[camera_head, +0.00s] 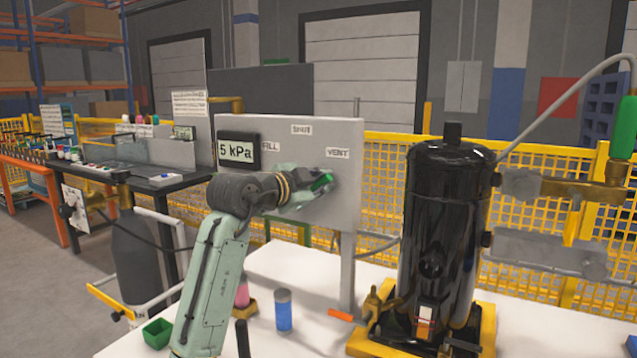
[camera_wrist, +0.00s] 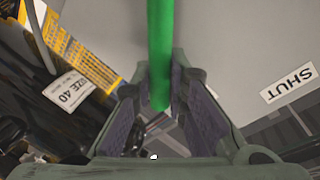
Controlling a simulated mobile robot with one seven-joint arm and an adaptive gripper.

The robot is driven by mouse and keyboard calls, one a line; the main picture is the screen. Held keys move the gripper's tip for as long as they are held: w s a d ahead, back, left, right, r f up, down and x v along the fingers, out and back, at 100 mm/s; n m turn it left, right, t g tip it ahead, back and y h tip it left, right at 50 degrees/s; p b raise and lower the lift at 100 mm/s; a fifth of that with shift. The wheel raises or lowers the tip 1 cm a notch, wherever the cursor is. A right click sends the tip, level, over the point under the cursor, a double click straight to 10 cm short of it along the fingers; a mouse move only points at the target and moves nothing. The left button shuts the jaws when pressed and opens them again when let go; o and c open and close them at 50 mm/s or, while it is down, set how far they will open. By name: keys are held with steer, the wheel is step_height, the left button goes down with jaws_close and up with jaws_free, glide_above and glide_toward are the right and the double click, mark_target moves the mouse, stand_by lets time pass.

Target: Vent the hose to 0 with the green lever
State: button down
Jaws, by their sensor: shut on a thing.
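The green lever (camera_head: 321,181) is on the front of the grey panel (camera_head: 290,135), low on its right side below the VENT label (camera_head: 338,153). My gripper (camera_head: 313,190) is shut on it and hides most of it. In the wrist view the lever (camera_wrist: 160,45) is a green bar running between my two fingers (camera_wrist: 160,88). The lever's pivot is hidden.
A black compressor (camera_head: 443,230) stands right of the panel on a yellow base, with a hose (camera_head: 560,100) and pipe fittings beyond it.

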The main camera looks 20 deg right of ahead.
steer(key=shift+f, duration=0.1)
stand_by(0.3)
steer(key=c, duration=1.6)
jaws_free()
steer(key=shift+o, duration=0.2)
steer(key=v, duration=1.2)
